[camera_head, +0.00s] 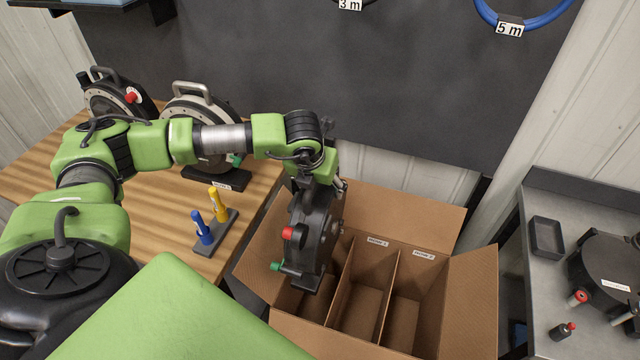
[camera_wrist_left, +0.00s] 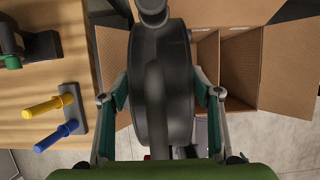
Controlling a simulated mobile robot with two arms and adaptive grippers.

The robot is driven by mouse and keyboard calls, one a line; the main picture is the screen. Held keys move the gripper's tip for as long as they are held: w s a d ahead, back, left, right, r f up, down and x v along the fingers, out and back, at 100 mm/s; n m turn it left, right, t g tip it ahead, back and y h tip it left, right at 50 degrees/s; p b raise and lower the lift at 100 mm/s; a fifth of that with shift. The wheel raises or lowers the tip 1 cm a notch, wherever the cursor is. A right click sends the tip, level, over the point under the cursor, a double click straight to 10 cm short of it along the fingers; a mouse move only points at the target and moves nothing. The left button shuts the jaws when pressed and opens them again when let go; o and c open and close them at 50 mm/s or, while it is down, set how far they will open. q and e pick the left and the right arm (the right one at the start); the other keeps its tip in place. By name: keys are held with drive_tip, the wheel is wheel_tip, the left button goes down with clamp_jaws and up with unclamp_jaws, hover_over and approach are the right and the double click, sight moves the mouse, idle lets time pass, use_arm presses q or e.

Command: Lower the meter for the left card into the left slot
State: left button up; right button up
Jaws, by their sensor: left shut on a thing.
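My left gripper (camera_head: 322,182) is shut on a seed meter (camera_head: 318,228), a dark upright disc with a red knob and a green tip near its lower end. The meter hangs over the left slot (camera_head: 312,306) of an open cardboard box (camera_head: 425,215). Its body hides much of that slot, and I cannot tell whether its lower end is inside the opening. In the left wrist view the meter (camera_wrist_left: 162,85) stands edge-on between the two fingers. The middle slot (camera_head: 358,305) and right slot (camera_head: 405,325) look empty. My right gripper is not in view.
Two similar meters (camera_head: 118,98) (camera_head: 190,104) stand on the wooden table (camera_head: 165,220) left of the box. A stand (camera_head: 218,240) with blue and yellow markers is near the table edge. A grey bench (camera_head: 540,285) at right holds a small tray (camera_head: 547,237) and a black round device (camera_head: 605,265).

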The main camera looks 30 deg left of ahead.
use_arm(q)
drive_tip(key=shift+d+f, duration=0.15)
drive_tip(key=shift+f, duration=0.3)
wheel_tip(320, 180, down, 16)
drive_tip(key=shift+r, duration=0.1)
wheel_tip(320, 180, down, 10)
drive_tip(key=b, duration=0.7)
wheel_tip(320, 180, down, 17)
drive_tip(key=b, duration=1.6)
drive_tip(key=shift+b, duration=0.35)
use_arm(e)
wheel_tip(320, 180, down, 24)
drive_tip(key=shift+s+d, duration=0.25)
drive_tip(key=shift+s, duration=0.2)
use_arm(q)
drive_tip(key=shift+f+b, duration=0.55)
drive_tip(key=shift+f, duration=0.15)
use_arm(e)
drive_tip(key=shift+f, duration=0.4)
use_arm(q)
drive_tip(key=shift+s, duration=0.15)
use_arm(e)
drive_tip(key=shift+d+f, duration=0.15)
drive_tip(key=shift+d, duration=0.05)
